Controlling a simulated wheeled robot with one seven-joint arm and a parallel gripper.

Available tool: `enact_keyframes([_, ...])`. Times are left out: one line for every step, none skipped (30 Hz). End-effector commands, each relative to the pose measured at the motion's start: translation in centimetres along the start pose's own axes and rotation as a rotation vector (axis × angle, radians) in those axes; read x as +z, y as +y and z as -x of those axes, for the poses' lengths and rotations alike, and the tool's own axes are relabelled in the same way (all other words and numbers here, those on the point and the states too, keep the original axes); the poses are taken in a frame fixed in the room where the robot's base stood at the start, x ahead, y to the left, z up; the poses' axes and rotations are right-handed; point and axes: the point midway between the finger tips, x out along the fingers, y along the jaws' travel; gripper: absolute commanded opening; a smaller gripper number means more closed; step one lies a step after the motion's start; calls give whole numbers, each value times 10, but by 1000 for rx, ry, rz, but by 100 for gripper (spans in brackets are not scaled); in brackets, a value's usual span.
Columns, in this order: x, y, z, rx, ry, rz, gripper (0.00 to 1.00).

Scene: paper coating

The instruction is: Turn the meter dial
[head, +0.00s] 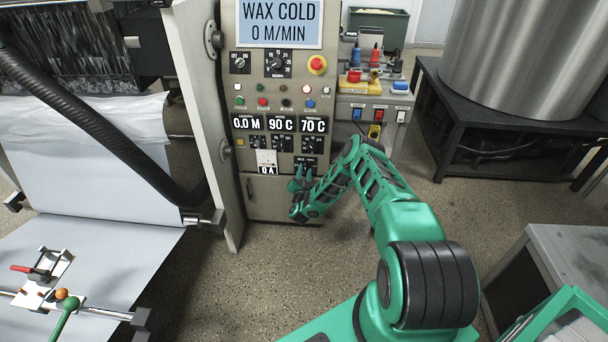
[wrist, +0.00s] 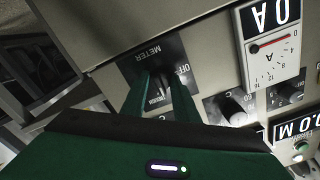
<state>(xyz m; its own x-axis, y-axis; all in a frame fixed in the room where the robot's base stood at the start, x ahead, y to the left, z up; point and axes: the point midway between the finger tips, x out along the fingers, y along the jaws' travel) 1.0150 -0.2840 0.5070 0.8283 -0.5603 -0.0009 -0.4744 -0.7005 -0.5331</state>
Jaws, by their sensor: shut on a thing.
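The meter dial is a dark knob on a black plate (wrist: 146,62) marked METER and OFF, low on the grey control cabinet. In the wrist view my gripper (wrist: 160,82) has its two green fingers on either side of the knob, shut on it. The fingers hide much of the knob, so its pointer is hard to read. In the head view my gripper (head: 302,178) is at the lower right of the panel, and it hides part of the dial plate (head: 306,160).
The white ammeter (head: 266,160) reads 0 A beside the dial. Other knobs (wrist: 231,106) sit close by. The sign (head: 279,24) above reads WAX COLD, 0 M/MIN. The paper web (head: 95,235) is left; a black stand (head: 475,115) with a metal tank is right.

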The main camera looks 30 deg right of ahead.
Motion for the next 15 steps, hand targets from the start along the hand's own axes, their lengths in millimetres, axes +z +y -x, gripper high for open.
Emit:
enact_keyframes([1, 1, 1, 1, -2, -42, 5])
enact_keyframes([1, 1, 1, 1, -1, -69, 5])
enact_keyframes([1, 1, 1, 1, -1, -105, 5])
enact_keyframes([1, 1, 1, 1, -1, -132, 5])
enact_keyframes([1, 1, 1, 1, -1, -156, 5])
enact_keyframes([1, 1, 1, 1, -1, -190, 5])
enact_keyframes([1, 1, 1, 1, -1, -214, 5])
enact_keyframes([1, 1, 1, 2, -1, -235, 5])
enact_keyframes([1, 1, 1, 2, -1, -266, 5])
enact_keyframes([1, 1, 1, 2, -1, -286, 5])
enact_keyframes([1, 2, 1, 2, -1, -306, 5])
enact_keyframes([1, 2, 1, 2, -1, -329, 5])
enact_keyframes([1, 2, 1, 2, -1, -348, 5])
enact_keyframes([1, 2, 1, 2, -1, -364, 5])
enact_keyframes([1, 2, 1, 2, -1, -383, 5])
